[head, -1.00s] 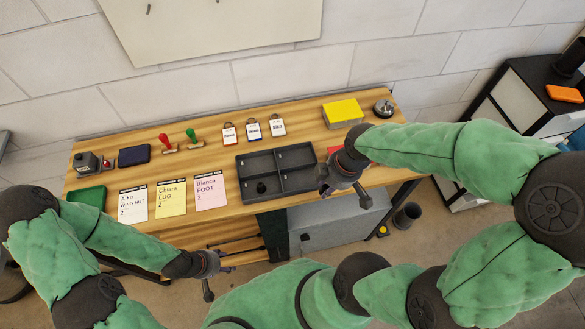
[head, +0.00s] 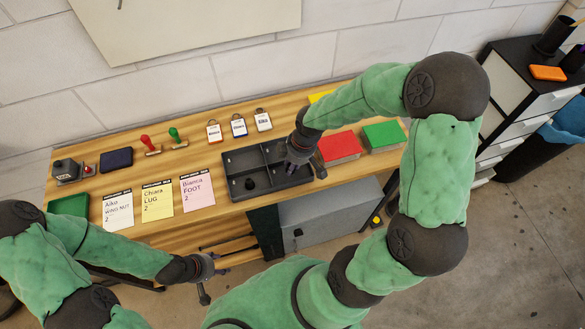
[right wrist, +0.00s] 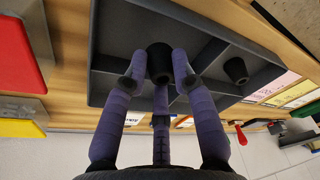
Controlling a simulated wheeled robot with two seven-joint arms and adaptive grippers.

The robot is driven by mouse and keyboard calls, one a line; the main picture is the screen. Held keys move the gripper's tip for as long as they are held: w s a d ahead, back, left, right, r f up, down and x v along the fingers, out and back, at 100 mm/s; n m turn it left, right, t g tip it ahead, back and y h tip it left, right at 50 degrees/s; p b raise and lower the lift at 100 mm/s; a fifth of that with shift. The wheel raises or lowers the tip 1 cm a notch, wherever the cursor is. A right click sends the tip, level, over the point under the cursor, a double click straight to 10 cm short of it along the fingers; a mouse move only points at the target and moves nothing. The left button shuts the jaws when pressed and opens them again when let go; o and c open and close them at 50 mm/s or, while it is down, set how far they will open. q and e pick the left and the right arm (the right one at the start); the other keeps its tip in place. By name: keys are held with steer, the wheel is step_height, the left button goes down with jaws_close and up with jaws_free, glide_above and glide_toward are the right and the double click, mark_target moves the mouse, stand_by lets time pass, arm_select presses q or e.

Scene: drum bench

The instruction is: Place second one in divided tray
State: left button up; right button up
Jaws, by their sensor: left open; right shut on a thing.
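The dark divided tray (head: 238,195) lies on the wooden bench. A small black tapered foot (head: 249,184) stands in its front left compartment; it also shows in the right wrist view (right wrist: 235,70). My right gripper (head: 299,166) is over the right part of the tray. In the right wrist view its fingers (right wrist: 160,80) are shut on a second black foot (right wrist: 159,60), beside the divider from the first one. I cannot tell whether the held foot touches the tray floor. My left gripper (head: 206,282) is open and empty, in front of the bench.
Red (head: 339,147) and green (head: 384,136) boxes stand right of the tray. Three order cards, white (head: 118,211), yellow (head: 157,200) and pink (head: 197,191), lie to its left. Badges (head: 239,128) and stamps (head: 148,145) lie behind.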

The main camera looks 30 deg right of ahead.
steer(key=shift+x, duration=1.1)
steer(key=shift+s+d, duration=0.15)
steer(key=shift+s, duration=0.05)
steer(key=shift+f+b, duration=0.2)
steer(key=shift+b, duration=0.1)
steer(key=o, duration=0.8)
steer(key=shift+o, duration=0.2)
steer(key=shift+r, duration=0.15)
steer(key=shift+r, duration=0.3)
steer(key=p+v, duration=0.3)
steer(key=v, duration=0.8)
steer(key=shift+r, duration=0.2)
steer(key=shift+s, duration=0.1)
